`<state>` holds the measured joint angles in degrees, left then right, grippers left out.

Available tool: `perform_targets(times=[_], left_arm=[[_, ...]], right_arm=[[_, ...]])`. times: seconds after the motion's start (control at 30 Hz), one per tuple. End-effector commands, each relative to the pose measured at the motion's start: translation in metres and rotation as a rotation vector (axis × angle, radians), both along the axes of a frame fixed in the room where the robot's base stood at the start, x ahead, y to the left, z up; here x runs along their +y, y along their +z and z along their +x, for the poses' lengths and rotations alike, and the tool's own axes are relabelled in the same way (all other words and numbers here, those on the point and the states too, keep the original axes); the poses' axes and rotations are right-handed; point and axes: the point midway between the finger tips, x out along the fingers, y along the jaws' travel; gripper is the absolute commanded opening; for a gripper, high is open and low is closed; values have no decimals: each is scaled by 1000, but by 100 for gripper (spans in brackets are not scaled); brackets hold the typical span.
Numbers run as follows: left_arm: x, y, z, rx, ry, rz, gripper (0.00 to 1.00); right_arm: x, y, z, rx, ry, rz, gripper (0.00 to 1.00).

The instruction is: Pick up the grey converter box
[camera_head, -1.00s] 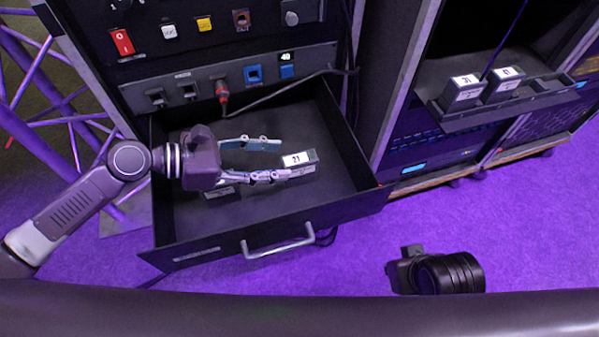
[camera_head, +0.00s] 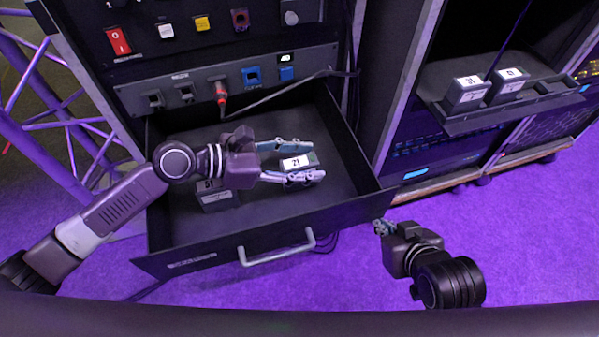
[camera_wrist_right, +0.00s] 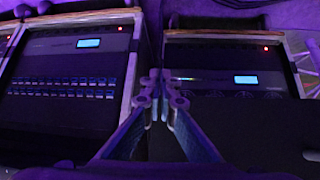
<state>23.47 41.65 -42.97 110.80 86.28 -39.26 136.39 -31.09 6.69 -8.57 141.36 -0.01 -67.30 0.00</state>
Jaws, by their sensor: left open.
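A small grey box with a white label reading 21 (camera_head: 299,166) lies in the open drawer. My left gripper (camera_head: 316,160) is open around it, with one finger on its far side and one on its near side. I cannot tell whether the fingers touch it. A second, similar box (camera_head: 217,199) is in the drawer, below my left wrist and partly hidden by it. My right gripper (camera_head: 383,228) is outside the drawer, over the floor at its right. In the right wrist view its fingertips (camera_wrist_right: 163,78) meet with nothing between them.
The drawer's front panel (camera_head: 220,255) and side walls surround the boxes. A panel with sockets and a red plug (camera_head: 221,94) on a cable is above the drawer. Two similar boxes (camera_head: 466,92) (camera_head: 509,84) stand on a shelf (camera_head: 455,126) at the right. Purple floor is clear in front.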

Motion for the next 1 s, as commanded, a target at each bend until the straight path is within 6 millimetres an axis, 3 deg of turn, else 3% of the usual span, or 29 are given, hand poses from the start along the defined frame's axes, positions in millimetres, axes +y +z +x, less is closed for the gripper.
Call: perform_targets(times=[0.27, 0.67, 1.0], left_arm=[[-1, 0, 0, 1, 0, 0, 45], [-1, 0, 0, 1, 0, 0, 1], [-1, 1, 0, -1, 0, -2, 0]], right_arm=[[1, 1, 2, -8, 1, 2, 0], [1, 1, 1, -6, 1, 2, 0], [1, 1, 1, -6, 1, 2, 0]])
